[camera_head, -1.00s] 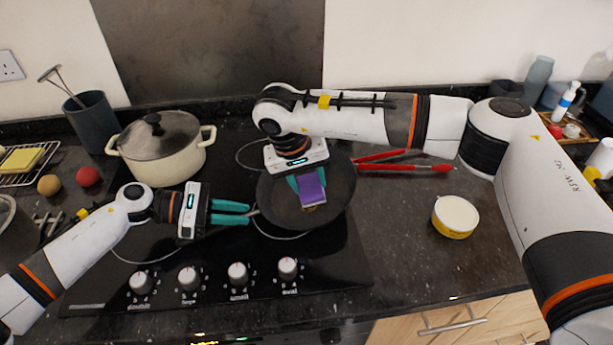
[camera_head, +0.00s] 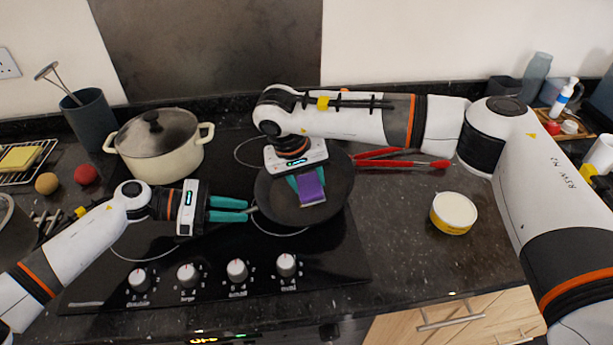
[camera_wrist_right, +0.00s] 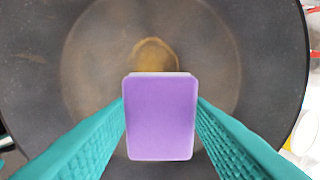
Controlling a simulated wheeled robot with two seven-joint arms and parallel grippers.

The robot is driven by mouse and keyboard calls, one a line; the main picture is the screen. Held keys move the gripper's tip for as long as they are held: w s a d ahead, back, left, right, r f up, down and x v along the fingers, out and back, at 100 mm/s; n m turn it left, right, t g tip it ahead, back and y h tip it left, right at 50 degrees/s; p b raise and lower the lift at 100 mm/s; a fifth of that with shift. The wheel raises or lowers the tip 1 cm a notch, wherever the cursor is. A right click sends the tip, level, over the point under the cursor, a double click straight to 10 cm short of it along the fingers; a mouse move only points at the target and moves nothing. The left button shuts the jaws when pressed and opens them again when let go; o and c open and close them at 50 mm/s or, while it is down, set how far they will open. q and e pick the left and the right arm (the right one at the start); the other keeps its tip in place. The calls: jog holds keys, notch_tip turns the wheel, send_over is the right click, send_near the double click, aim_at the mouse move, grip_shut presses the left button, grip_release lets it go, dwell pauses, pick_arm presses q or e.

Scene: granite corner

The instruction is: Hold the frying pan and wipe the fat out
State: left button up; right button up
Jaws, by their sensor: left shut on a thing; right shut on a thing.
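The dark frying pan (camera_head: 335,194) sits on the hob, its handle side toward the left. My left gripper (camera_head: 246,210) is shut on the pan's handle at the pan's left edge; the handle is mostly hidden by the teal fingers. My right gripper (camera_head: 308,184) comes down over the pan and is shut on a purple sponge (camera_head: 312,188). In the right wrist view the sponge (camera_wrist_right: 160,118) is between the teal fingers over the pan floor. A brownish fat patch (camera_wrist_right: 157,55) shows on the pan floor just beyond the sponge.
A cream pot with a lid (camera_head: 160,160) stands on the hob behind my left arm. Red-handled tongs (camera_head: 405,163) lie right of the pan. A yellow-white tub (camera_head: 454,213) stands on the counter further right. Control knobs (camera_head: 237,270) line the hob's front.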

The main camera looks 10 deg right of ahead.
pick_arm(q)
jog(key=shift+f, duration=0.2)
pick_arm(e)
jog(key=shift+w+d+f, duration=0.1)
jog(key=shift+d+f, duration=0.05)
jog(key=shift+f, duration=0.4)
jog(key=shift+w+a, duration=0.35)
jog(key=shift+w, duration=0.4)
jog(key=shift+w+a, duration=0.35)
jog(key=shift+w, duration=0.4)
pick_arm(q)
jog(key=shift+s, duration=0.1)
pick_arm(e)
jog(key=shift+w+f, duration=0.1)
jog(key=shift+w, duration=0.05)
